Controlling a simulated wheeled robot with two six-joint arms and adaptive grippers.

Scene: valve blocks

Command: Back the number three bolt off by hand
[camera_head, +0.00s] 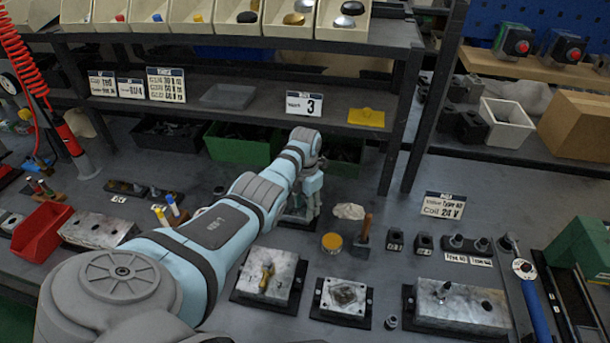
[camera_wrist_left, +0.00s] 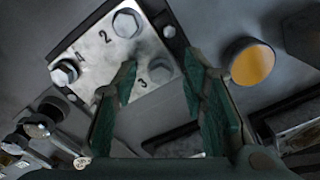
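A metal valve block (camera_wrist_left: 95,50) with engraved numbers shows in the wrist view, with hex bolts near its corners. The number three bolt (camera_wrist_left: 160,71) is beside the digit 3, blurred, and lies between my left fingertips in the picture. Another bolt (camera_wrist_left: 127,23) is near the digit 2, and a third (camera_wrist_left: 64,72) is at the left corner. My left gripper (camera_wrist_left: 162,62) is open, its green-padded fingers on either side of the number three bolt; contact cannot be told. In the head view my left gripper (camera_head: 301,205) points down over the block, mostly hiding it. My right gripper is not in view.
A yellow-topped round tin (camera_head: 332,243) stands just right of the gripper, and shows in the wrist view (camera_wrist_left: 252,65). A wooden-handled tool (camera_head: 365,232) and white cloth (camera_head: 348,211) are near. Other blocks (camera_head: 345,297) lie in front. Green bins (camera_head: 240,146) and a shelf (camera_head: 250,105) stand behind.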

